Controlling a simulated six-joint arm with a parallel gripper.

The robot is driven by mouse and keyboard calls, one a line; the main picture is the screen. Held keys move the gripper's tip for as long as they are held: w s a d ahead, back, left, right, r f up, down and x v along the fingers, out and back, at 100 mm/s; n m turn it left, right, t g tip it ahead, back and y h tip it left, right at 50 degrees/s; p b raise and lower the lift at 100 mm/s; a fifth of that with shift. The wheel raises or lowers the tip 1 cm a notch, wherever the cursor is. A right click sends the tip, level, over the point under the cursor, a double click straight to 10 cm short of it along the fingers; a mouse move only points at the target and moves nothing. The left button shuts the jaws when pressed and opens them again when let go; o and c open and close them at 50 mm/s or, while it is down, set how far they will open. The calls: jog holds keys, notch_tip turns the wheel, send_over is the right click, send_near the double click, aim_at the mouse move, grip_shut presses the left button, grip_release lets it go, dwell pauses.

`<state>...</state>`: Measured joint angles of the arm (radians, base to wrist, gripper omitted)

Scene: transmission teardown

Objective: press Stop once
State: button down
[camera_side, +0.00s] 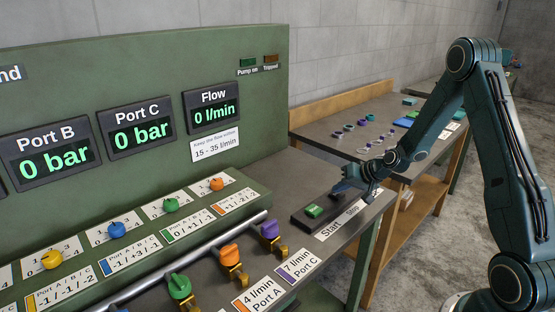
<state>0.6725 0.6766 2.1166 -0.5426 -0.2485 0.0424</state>
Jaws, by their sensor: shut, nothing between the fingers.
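A dark button box (299,220) sits on the bench top near its right end. A green button (313,211) shows on it. A white label strip (328,231) in front of the box reads "Start", with a second word, likely "Stop", to the right. The Stop button itself does not show; my gripper and wrist cover that end of the box. My gripper (340,188) is shut and empty, with its fingertips over the right part of the box. I cannot tell whether they touch it.
The green panel (262,115) shows Port B and Port C at 0 bar and Flow at 0 l/min. Colored knobs and valves (229,255) line the bench at left. A wooden bench (325,128) with small rings stands behind my gripper.

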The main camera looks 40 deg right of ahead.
aim_at(340, 195)
jog(key=shift+r, duration=0.75)
jog(key=shift+r, duration=2.5)
